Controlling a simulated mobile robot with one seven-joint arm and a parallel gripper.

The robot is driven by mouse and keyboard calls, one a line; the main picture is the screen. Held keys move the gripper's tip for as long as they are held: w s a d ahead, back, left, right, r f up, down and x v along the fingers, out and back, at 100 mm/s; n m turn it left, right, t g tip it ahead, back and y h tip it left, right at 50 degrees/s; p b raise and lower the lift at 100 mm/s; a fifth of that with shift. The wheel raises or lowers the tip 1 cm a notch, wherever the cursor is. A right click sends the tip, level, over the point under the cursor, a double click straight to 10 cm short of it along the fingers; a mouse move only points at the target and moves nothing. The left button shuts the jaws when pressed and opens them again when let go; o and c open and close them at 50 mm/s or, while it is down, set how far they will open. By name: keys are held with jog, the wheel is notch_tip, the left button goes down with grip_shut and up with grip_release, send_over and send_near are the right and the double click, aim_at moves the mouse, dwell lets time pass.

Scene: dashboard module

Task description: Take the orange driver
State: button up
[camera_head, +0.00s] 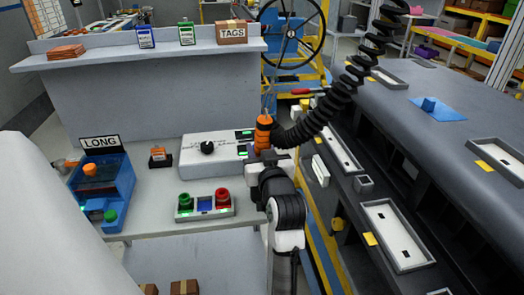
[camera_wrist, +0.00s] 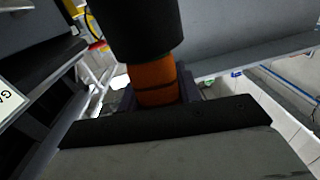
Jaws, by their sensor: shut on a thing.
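The orange driver (camera_head: 263,133) stands upright in the middle of the head view, with a black coiled hose (camera_head: 335,92) running up from it to the upper right. My gripper (camera_head: 268,154) is shut on the driver's lower part, at the right edge of the workbench. In the wrist view the driver's orange body (camera_wrist: 154,82) is between the jaws, with a black part (camera_wrist: 135,28) above it. The driver's lower end is hidden by my gripper.
A white box with a black knob (camera_head: 212,152) is just left of my gripper. A button panel (camera_head: 205,205) and a blue LONG box (camera_head: 103,185) stand on the bench. The long dark dashboard module (camera_head: 440,130) with pale trays fills the right side.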

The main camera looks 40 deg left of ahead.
jog(key=shift+r, duration=0.1)
grip_shut()
jog(key=shift+r, duration=0.15)
